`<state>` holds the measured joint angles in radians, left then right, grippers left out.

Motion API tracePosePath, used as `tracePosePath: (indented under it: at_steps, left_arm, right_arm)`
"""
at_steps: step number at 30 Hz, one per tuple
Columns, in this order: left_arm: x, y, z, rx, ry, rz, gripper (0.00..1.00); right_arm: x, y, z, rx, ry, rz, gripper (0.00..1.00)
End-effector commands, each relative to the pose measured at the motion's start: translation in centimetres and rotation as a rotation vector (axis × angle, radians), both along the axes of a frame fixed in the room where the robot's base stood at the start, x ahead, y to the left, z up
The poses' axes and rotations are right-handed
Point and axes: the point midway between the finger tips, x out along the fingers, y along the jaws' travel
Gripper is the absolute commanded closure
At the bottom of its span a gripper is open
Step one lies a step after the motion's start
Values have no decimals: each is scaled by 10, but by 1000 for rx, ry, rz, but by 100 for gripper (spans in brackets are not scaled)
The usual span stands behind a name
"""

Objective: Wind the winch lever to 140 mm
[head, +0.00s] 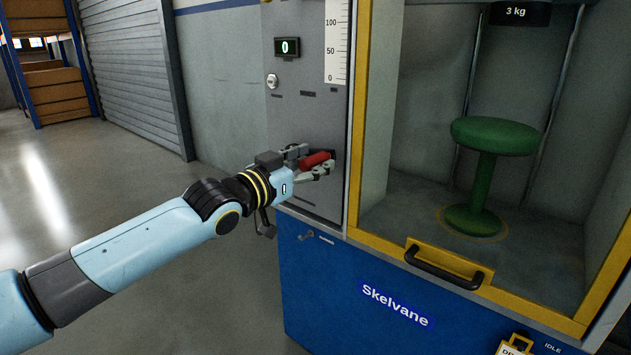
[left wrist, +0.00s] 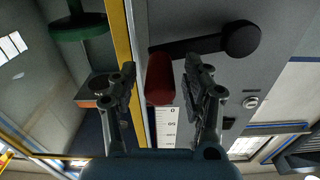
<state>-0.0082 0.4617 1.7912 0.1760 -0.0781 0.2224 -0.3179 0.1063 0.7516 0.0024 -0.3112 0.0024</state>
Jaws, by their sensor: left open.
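The winch lever's red grip (head: 315,160) stands out from the grey control panel (head: 308,110). My left gripper (head: 318,164) is at the grip with its fingers open around it. In the left wrist view the red grip (left wrist: 160,82) lies between the two open fingers (left wrist: 160,68), with visible gaps on both sides. The black lever arm (left wrist: 200,43) runs right from the grip to a round hub. The white scale (head: 336,45) shows marks 0, 50 and 100. A small display (head: 287,47) reads 0. My right gripper is not in view.
Right of the panel is a yellow-framed chamber (head: 370,120) with a green stool (head: 483,195) inside. A black handle (head: 443,268) sits on its lower frame. The blue base (head: 345,300) reads Skelvane. Open floor lies left, before a shutter (head: 135,70).

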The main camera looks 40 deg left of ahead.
Motion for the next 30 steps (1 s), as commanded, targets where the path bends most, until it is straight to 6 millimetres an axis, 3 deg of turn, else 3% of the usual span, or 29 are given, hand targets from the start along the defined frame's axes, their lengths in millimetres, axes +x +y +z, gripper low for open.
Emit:
tracePosePath:
  at_steps: [3,15,26,30]
  left_arm:
    - [8,-1,-4,0,2,-1,51]
    - [12,-1,1,2,1,-2,52]
    - [11,-1,0,1,2,-2,99]
    - [11,-1,0,1,2,-2,100]
  right_arm:
    - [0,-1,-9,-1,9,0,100]
    - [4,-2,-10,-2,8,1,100]
    - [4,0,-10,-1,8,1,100]
    - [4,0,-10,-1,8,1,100]
